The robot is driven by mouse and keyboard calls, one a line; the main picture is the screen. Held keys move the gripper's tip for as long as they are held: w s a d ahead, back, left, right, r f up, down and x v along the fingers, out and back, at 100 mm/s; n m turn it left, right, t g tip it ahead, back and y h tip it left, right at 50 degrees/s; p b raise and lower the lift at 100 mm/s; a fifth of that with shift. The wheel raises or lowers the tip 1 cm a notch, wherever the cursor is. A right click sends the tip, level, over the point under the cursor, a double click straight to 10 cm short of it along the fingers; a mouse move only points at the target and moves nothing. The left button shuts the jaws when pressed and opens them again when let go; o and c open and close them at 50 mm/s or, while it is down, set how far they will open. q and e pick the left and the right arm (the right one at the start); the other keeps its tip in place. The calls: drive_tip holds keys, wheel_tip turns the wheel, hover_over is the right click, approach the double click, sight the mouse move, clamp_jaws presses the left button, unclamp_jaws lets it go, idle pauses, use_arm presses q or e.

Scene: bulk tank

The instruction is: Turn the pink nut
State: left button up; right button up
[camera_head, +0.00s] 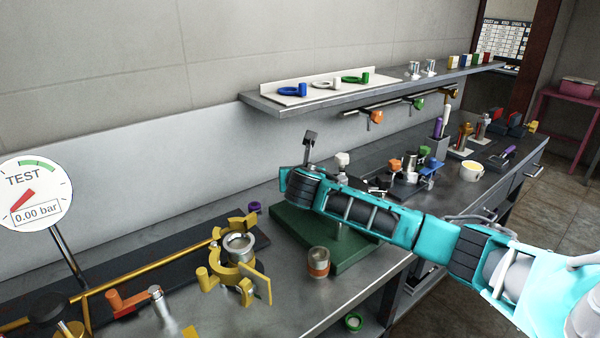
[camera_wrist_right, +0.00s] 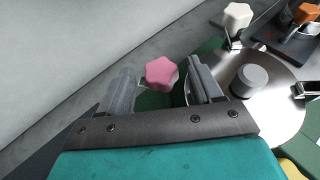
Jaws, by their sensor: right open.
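The pink nut (camera_wrist_right: 162,74), a lobed star-shaped knob, shows in the right wrist view. It lies between the two grey fingers of my right gripper (camera_wrist_right: 161,66). The fingers are open, with a small gap visible on each side of the nut. In the head view the nut is hidden behind my teal right arm, and the right gripper (camera_head: 309,145) is at the arm's far end above the green base (camera_head: 290,232). In the wrist view a round metal plate (camera_wrist_right: 270,105) with a grey cylinder (camera_wrist_right: 249,80) is right of the gripper. My left gripper is not in view.
A white knob (camera_wrist_right: 237,15) stands close by, behind the metal plate. A yellow clamp (camera_head: 232,272) and a glass jar (camera_head: 318,262) stand on the bench in front. A wall shelf (camera_head: 330,98) with hanging valves runs behind. A gauge (camera_head: 28,194) is at left.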

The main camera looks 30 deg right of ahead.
drive_tip(key=shift+x, duration=1.05)
drive_tip(key=shift+w, duration=0.1)
drive_tip(key=c, duration=1)
drive_tip(key=shift+o, duration=0.2)
